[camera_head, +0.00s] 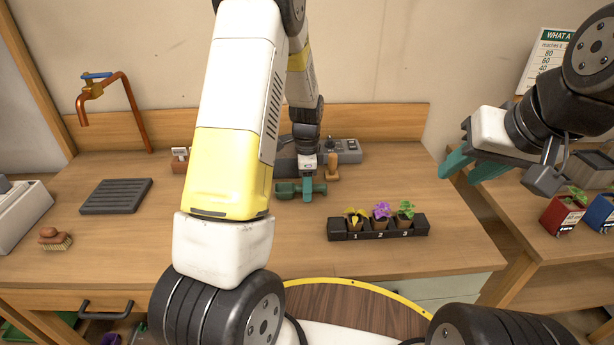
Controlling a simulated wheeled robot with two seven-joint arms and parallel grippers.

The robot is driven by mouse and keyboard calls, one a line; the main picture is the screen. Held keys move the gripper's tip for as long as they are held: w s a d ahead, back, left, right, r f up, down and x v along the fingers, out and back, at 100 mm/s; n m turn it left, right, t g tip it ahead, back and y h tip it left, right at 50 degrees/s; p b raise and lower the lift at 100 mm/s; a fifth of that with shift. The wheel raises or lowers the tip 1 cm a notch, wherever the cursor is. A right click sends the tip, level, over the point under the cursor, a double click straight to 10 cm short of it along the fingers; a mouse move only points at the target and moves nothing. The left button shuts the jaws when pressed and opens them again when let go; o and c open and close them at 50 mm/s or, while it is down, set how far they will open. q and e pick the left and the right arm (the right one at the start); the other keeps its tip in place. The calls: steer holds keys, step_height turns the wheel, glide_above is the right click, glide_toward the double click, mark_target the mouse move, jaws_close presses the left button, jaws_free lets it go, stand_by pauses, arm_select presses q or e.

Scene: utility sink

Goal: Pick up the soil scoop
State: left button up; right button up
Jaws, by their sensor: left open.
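My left gripper (303,189) is low over the back middle of the wooden bench, its teal fingers apart. A small wooden-handled tool (333,167) stands just right of it; this may be the soil scoop, but its shape is too small to be sure. It is apart from the fingers. What lies under and behind the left gripper is partly hidden by the fingers and my arm. My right gripper (474,166) is raised at the right, beyond the bench's right edge, with its teal fingers apart and nothing seen between them.
A grey device (343,151) stands behind the wooden-handled tool. A black tray (338,232) with three potted flowers is at front right. A dark slatted mat (114,197), a brush (54,239) and a copper tap (127,103) are at left. The front middle bench is clear.

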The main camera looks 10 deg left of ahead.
arm_select(q)
jaws_close()
steer(key=shift+r, duration=0.1)
step_height(320, 180, up, 10)
steer(key=shift+f, duration=0.1)
stand_by(0.5)
